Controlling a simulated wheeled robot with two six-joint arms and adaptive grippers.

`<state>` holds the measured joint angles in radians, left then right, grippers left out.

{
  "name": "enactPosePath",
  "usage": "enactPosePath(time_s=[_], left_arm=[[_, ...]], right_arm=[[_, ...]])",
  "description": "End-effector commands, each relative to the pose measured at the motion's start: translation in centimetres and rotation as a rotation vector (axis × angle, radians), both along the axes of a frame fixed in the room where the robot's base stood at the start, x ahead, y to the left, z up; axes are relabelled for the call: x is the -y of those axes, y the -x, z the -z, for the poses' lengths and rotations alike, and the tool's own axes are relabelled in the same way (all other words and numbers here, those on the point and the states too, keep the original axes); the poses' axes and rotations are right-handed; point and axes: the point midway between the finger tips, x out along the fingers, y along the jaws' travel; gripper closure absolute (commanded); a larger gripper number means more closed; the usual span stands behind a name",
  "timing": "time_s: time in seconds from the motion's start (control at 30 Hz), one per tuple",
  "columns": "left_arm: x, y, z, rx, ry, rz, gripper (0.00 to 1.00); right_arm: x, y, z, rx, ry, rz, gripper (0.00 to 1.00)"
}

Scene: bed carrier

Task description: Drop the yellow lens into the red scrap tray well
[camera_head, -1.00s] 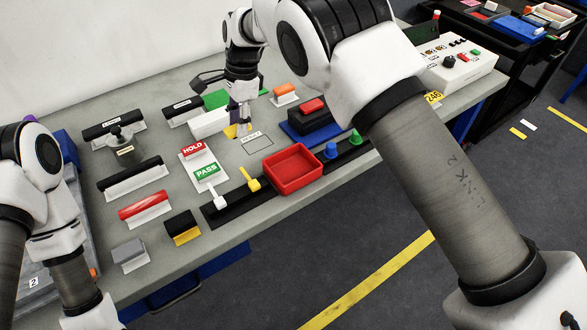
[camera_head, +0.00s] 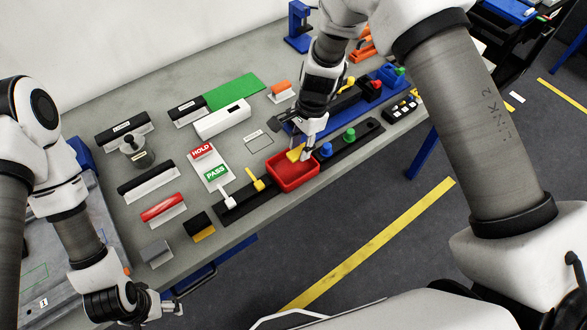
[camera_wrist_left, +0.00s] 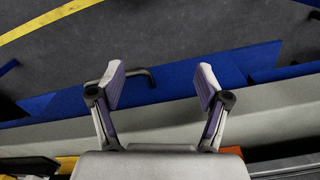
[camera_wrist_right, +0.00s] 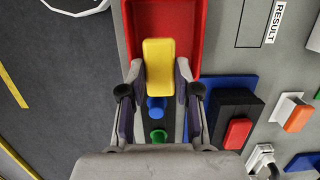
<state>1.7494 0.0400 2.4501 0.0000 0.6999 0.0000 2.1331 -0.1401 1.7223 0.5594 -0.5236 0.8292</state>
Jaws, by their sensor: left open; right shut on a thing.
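The yellow lens (camera_wrist_right: 158,66) is a flat yellow block held between the fingers of my right gripper (camera_wrist_right: 162,85). In the head view the lens (camera_head: 296,153) is over the red scrap tray well (camera_head: 299,184), and my right gripper (camera_head: 304,150) points down at it from above. In the right wrist view the red tray (camera_wrist_right: 191,12) lies beyond and beneath the lens. I cannot tell how far the lens is above the tray floor. My left gripper (camera_head: 175,304) is open and empty at the table's front edge; its spread fingers also show in the left wrist view (camera_wrist_left: 160,88).
Blue (camera_head: 326,149) and green (camera_head: 350,135) knobs stand just right of the tray. A yellow lever (camera_head: 255,182) and a white lever (camera_head: 228,196) are to its left. The HOLD/PASS card (camera_head: 209,168) lies further left. The floor is open in front.

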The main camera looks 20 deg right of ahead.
Motion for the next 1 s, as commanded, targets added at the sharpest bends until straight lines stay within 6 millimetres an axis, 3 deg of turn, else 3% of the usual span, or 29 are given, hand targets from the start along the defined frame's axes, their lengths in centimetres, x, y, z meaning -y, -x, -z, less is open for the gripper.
enactPosePath(time_s=[0.03,0.13,0.47,0.5,0.57,0.87,1.0], left_arm=[[0.0,0.0,1.5,0.000,0.000,0.000,0.24],[0.0,0.0,2.6,0.000,0.000,0.000,0.24],[0.0,0.0,2.8,0.001,0.000,0.000,0.24],[0.0,0.0,2.8,0.001,0.000,0.000,0.24],[0.0,0.0,2.8,0.001,0.000,0.000,0.24],[0.0,0.0,2.8,0.001,0.000,0.000,0.24],[0.0,0.0,2.8,0.001,0.000,0.000,0.24]], right_arm=[[0.0,0.0,1.6,0.000,0.000,0.000,1.00],[0.0,0.0,2.8,0.000,0.000,0.000,1.00],[0.0,0.0,3.0,0.000,0.000,0.000,1.00],[0.0,0.0,3.0,0.000,0.000,0.000,0.61],[0.0,0.0,3.0,0.000,0.000,0.000,0.40],[0.0,0.0,3.0,0.000,0.000,0.000,0.39],[0.2,-0.2,1.8,0.002,-0.002,0.001,0.39]])
